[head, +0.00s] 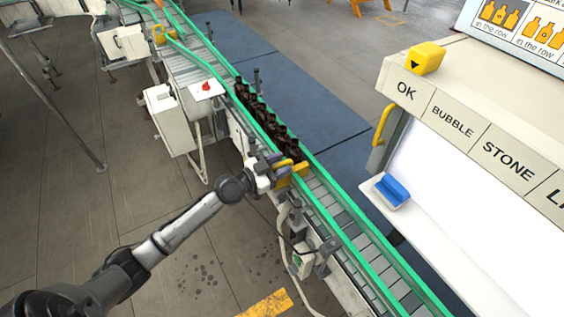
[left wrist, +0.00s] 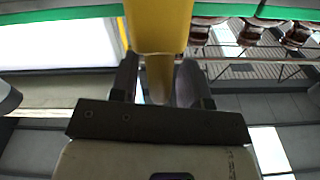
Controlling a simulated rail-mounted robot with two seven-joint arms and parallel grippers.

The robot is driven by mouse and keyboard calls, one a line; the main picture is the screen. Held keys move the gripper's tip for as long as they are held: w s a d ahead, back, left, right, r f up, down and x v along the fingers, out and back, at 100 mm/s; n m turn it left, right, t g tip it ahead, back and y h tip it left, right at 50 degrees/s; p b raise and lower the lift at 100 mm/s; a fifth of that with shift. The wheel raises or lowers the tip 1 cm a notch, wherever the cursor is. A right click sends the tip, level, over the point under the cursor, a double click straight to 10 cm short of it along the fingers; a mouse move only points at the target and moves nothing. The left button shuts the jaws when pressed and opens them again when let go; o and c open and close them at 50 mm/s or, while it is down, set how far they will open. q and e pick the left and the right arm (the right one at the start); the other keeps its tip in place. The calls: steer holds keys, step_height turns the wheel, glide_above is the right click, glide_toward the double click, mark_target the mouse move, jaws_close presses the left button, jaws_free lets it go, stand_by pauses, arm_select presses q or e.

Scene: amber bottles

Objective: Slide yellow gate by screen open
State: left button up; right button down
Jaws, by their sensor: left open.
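The yellow gate (head: 301,168) sits across the conveyor's green rails, just below the row of amber bottles (head: 268,122). My left gripper (head: 276,166) is at the gate's near side, over the left rail. In the left wrist view the gate (left wrist: 160,30) is a yellow block with a narrower part reaching down between my two fingers (left wrist: 160,86). The fingers stand apart on either side of it, and I cannot tell whether they touch it. Several bottles (left wrist: 250,32) show at the upper right there. My right gripper is not in view.
The white lit screen (head: 455,200) stands right of the conveyor, with labels and a yellow handle (head: 383,126) on its frame. A blue block (head: 392,190) lies on a small shelf there. The conveyor rollers (head: 345,217) below the gate are empty. A white box (head: 170,118) stands left of the conveyor.

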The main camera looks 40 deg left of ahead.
arm_select(q)
steer(key=shift+w+d, duration=0.1)
steer(key=shift+w, duration=0.15)
jaws_close()
stand_by(0.3)
